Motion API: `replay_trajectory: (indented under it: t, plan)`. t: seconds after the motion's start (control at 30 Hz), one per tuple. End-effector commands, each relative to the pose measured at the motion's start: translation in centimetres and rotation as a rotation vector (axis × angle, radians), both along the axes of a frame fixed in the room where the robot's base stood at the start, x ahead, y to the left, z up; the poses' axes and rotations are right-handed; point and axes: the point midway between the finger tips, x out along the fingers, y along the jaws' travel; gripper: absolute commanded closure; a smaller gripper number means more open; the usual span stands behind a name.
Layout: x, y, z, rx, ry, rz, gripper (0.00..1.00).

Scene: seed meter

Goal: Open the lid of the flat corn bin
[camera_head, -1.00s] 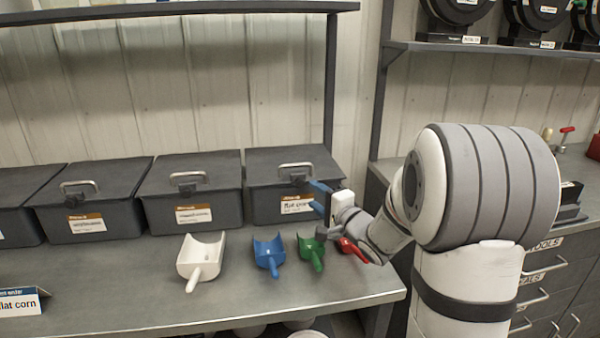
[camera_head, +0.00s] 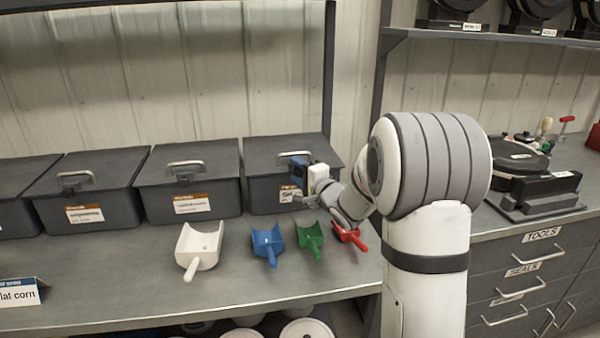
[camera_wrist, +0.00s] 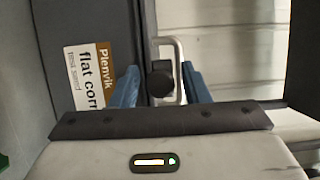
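The flat corn bin (camera_head: 262,192) is the dark grey lidded box at the right end of the row, and its lid (camera_head: 262,150) is shut. In the wrist view its label (camera_wrist: 90,75) reads "flat corn". Its pale metal handle (camera_wrist: 180,60) and a dark round knob (camera_wrist: 160,80) show between my blue fingers. My gripper (camera_wrist: 161,78) is open, with its fingers apart on either side of the handle. I cannot tell whether they touch it.
Several similar shut bins (camera_head: 190,190) stand to the left. White (camera_head: 200,247), blue (camera_head: 267,243), green (camera_head: 311,238) and red (camera_head: 349,235) scoops lie in front on the bench. A "flat corn" sign (camera_head: 18,293) stands at the front left. A shelf post (camera_head: 329,80) rises behind.

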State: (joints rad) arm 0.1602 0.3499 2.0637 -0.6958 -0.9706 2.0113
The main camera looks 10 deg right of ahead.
Motion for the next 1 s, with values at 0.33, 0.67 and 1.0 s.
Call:
replay_trajectory:
  t: [0.33, 0.67, 1.0]
  plan:
    - [0.0, -0.1, 0.0, 0.0, 0.0, -0.001, 0.87]
    - [0.0, -0.1, 0.0, 0.0, -0.001, -0.001, 1.0]
    - [-0.1, 0.2, 1.3, 0.001, 0.022, 0.004, 1.0]
